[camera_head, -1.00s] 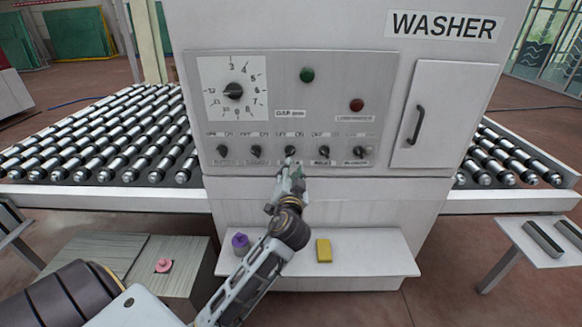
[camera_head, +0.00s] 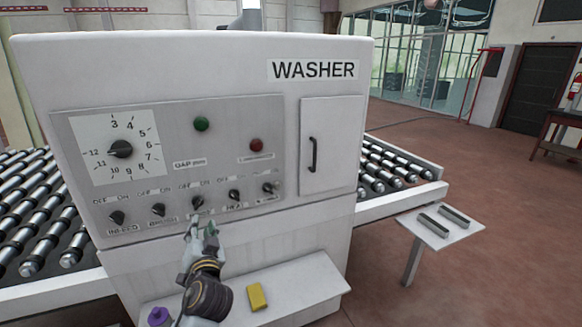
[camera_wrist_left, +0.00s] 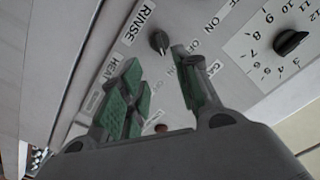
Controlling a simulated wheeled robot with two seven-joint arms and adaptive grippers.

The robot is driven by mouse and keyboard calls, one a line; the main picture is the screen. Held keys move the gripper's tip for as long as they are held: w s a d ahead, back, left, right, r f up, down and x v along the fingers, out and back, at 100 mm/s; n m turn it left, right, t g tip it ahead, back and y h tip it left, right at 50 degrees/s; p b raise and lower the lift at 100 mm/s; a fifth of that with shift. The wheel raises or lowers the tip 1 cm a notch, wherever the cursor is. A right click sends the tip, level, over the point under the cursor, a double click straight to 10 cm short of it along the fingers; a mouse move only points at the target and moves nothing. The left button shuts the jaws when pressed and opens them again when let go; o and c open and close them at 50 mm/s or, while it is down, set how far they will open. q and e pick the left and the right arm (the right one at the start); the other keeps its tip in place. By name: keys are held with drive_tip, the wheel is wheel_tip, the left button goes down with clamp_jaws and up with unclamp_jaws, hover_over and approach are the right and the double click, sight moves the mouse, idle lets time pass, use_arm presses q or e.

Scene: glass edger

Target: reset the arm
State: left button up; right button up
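My left gripper (camera_head: 197,232) is at the washer's front panel (camera_head: 80,195), just below and in front of the third knob (camera_head: 197,203) of the lower row. In the left wrist view the two green-padded fingers (camera_wrist_left: 156,65) stand apart with nothing held between them. The black knob beside the RINSE label (camera_wrist_left: 159,41) shows just past the fingertips, in the gap; I cannot tell if a finger touches it. My right gripper is not in view.
The washer has a large dial (camera_head: 120,149), a green button (camera_head: 201,124), a red button (camera_head: 256,145) and a door handle (camera_head: 313,154). A yellow block (camera_head: 257,297) and a purple object (camera_head: 159,317) sit on the ledge below.

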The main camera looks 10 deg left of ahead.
use_arm(q)
drive_tip(key=s+d+f+g+h, duration=0.1)
drive_tip(key=s+f+g+h, duration=0.3)
drive_tip(key=f, duration=0.6)
drive_tip(key=s+d+f+m+g+h, duration=0.1)
drive_tip(key=s+d+f+g+h, duration=0.3)
drive_tip(key=s+f, duration=0.45)
drive_tip(key=s+d+f+g+h, duration=0.2)
drive_tip(key=s+d+f+g, duration=0.2)
drive_tip(key=s+d+f, duration=0.45)
drive_tip(key=s+a+f+g, duration=0.1)
drive_tip(key=s+f, duration=0.1)
drive_tip(key=f, duration=1.4)
drive_tip(key=s+a+f, duration=0.1)
drive_tip(key=s+f, duration=0.1)
drive_tip(key=f, duration=1.3)
drive_tip(key=s+a+f, duration=0.2)
drive_tip(key=s+f, duration=0.8)
drive_tip(key=s, duration=0.1)
drive_tip(key=s+a+f+g, duration=0.1)
drive_tip(key=s+a+f, duration=0.1)
drive_tip(key=s+f, duration=0.7)
drive_tip(key=s, duration=0.2)
drive_tip(key=shift+s+f+m, duration=0.3)
drive_tip(key=shift+f, duration=0.05)
drive_tip(key=shift+a, duration=0.1)
